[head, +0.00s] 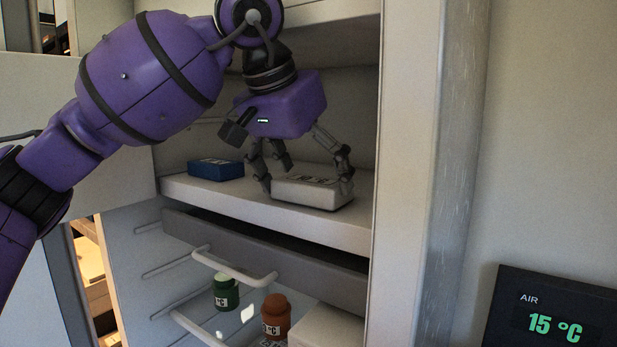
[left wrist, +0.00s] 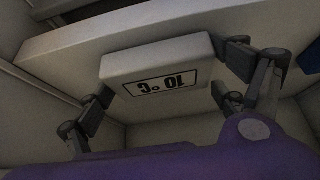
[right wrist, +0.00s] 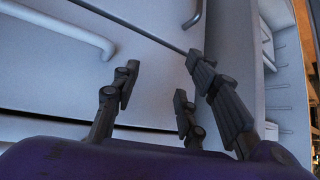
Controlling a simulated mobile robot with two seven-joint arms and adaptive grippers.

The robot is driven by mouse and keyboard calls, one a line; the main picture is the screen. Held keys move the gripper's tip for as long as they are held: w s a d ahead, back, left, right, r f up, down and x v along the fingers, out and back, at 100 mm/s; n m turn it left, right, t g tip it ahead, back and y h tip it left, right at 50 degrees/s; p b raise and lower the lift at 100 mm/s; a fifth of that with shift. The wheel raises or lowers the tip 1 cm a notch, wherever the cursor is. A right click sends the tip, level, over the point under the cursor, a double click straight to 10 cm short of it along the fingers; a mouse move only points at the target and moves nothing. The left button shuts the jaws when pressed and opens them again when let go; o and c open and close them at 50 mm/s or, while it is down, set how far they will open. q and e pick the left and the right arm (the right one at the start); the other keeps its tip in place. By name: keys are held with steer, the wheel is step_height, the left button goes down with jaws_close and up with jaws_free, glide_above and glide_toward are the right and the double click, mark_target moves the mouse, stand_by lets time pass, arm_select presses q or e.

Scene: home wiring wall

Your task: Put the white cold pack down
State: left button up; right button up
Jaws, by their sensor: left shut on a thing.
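The white cold pack (head: 312,193) is a flat white box at the front right of the upper shelf (head: 230,202). My left gripper (head: 305,178) reaches down from above and is shut on it, with fingers on opposite sides. In the left wrist view, the pack (left wrist: 150,60) shows a label reading 10 °C upside down between the fingers. The pack lies on or very close to the shelf; I cannot tell whether it touches. My right gripper (right wrist: 160,85) is open and empty in the right wrist view, near pale panels with handles.
A blue pack (head: 215,169) lies on the shelf to the left. Below are a grey drawer (head: 280,258) with a handle, a green jar (head: 226,292) and an orange-brown jar (head: 275,315). The cabinet wall (head: 405,180) stands close on the right. A display (head: 550,322) reads AIR 15 °C.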

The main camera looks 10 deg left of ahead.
mark_target(305, 182)
arm_select(q)
steer(key=shift+f, duration=0.1)
steer(key=o, duration=1.3)
steer(key=shift+f, duration=0.1)
steer(key=shift+r, duration=0.25)
steer(key=v, duration=0.5)
steer(key=shift+s+a, duration=0.25)
steer(key=shift+s, duration=0.35)
steer(key=s+a, duration=0.1)
steer(key=s, duration=0.2)
steer(key=s+a, duration=0.1)
steer(key=s, duration=0.2)
steer(key=s+a, duration=0.2)
steer(key=s, duration=0.2)
